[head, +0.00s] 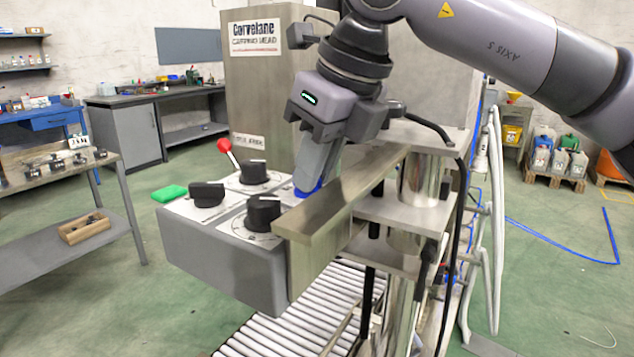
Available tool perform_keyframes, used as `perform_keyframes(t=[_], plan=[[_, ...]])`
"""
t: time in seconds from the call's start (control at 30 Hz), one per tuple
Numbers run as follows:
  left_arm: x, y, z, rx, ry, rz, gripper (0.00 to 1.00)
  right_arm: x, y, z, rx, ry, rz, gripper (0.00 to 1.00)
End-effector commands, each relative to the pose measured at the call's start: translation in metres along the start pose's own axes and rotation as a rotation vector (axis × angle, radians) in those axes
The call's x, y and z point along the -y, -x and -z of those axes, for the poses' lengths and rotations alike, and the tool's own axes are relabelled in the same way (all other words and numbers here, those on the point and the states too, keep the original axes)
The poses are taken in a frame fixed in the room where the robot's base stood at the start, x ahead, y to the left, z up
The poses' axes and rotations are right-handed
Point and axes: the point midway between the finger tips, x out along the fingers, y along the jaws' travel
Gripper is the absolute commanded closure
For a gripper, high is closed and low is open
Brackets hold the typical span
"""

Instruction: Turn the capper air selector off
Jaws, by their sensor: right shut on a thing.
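The grey control box (215,255) of the capping machine carries black selector knobs on white dial plates. Three show: a left one (207,194), a back one (253,171) and a front one (263,213). Their small labels are too small to read, so I cannot tell which is the capper air selector. My right gripper (308,188) reaches down from above to the box's back right plate. Its blue-tipped fingers are shut on what seems a selector knob there, mostly hidden by the fingers and the steel bar. My left gripper is not in view.
A steel bar (340,195) runs close along the box's right side. A red-balled lever (226,148) stands behind the knobs, and a green block (169,193) sits at the box's left edge. A roller conveyor (290,325) lies below.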

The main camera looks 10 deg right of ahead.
Motion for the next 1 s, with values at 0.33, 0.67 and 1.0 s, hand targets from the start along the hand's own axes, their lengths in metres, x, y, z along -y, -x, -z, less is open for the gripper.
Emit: perform_keyframes(t=[0.33,0.67,1.0], plan=[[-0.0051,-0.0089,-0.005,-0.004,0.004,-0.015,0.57,-0.0037,-0.0004,-0.0007,0.004,-0.233,0.097,1.0],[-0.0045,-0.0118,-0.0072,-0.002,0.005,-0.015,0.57,-0.0045,0.0011,-0.0015,0.003,-0.337,0.139,1.0],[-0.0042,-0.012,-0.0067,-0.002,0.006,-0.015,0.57,-0.0045,0.0016,-0.0018,0.003,-0.353,0.145,1.0]])
